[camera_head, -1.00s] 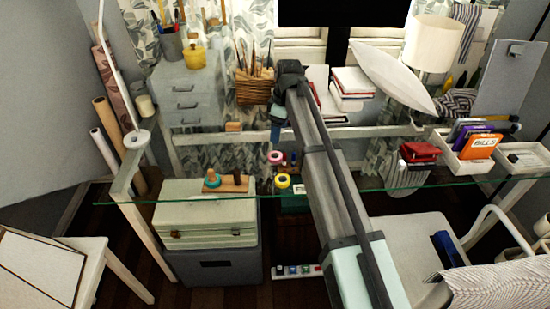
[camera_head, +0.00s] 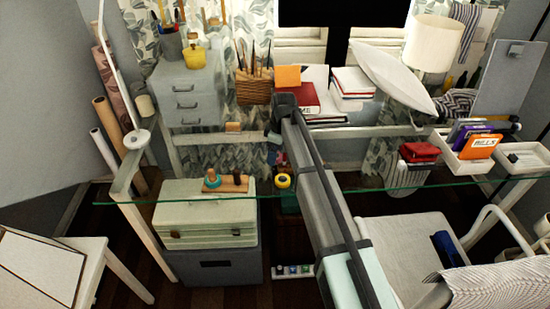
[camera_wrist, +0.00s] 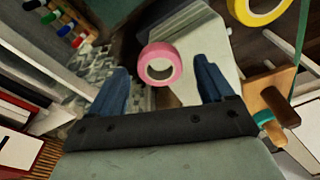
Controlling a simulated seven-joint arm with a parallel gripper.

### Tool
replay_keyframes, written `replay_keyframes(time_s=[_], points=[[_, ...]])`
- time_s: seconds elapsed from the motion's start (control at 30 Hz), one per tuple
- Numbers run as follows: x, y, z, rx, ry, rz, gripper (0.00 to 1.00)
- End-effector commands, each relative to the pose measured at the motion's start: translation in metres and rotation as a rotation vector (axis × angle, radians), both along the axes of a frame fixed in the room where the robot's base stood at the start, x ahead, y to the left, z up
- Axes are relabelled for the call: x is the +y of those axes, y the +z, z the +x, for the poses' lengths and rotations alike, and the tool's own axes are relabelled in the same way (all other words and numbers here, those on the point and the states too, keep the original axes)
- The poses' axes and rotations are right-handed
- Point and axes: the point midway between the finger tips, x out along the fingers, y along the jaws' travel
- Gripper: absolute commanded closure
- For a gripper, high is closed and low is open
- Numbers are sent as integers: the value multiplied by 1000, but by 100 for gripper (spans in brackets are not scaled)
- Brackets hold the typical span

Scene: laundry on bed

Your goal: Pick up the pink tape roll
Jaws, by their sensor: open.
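The pink tape roll (camera_wrist: 160,49) shows in the wrist view as a ring with its hole facing the camera. It lies ahead of my gripper (camera_wrist: 160,70), between the lines of the two blue fingers and a little beyond their tips. My gripper is open, and nothing shows held in it; I cannot tell the exact gap to the roll. In the head view my arm hides most or all of the roll, and my gripper (camera_head: 277,150) is low over the glass desk, partly hidden by its own wrist.
A yellow tape roll (camera_head: 283,181) lies close by on the glass desk (camera_head: 150,198). A wooden holder (camera_head: 232,184) with a teal roll stands to its left. Books, a lamp (camera_head: 432,43) and trays of boxes (camera_head: 478,160) are farther right. Clear glass lies between the holder and the desk's left end.

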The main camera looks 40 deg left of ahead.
Motion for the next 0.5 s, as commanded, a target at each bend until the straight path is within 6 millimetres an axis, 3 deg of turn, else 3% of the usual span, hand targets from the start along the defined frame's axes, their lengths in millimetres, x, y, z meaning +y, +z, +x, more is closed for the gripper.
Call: replay_keyframes(time_s=[0.3,0.5], points=[[1,-9,0,0,0,0,19],[1,-9,0,0,0,0,38]])
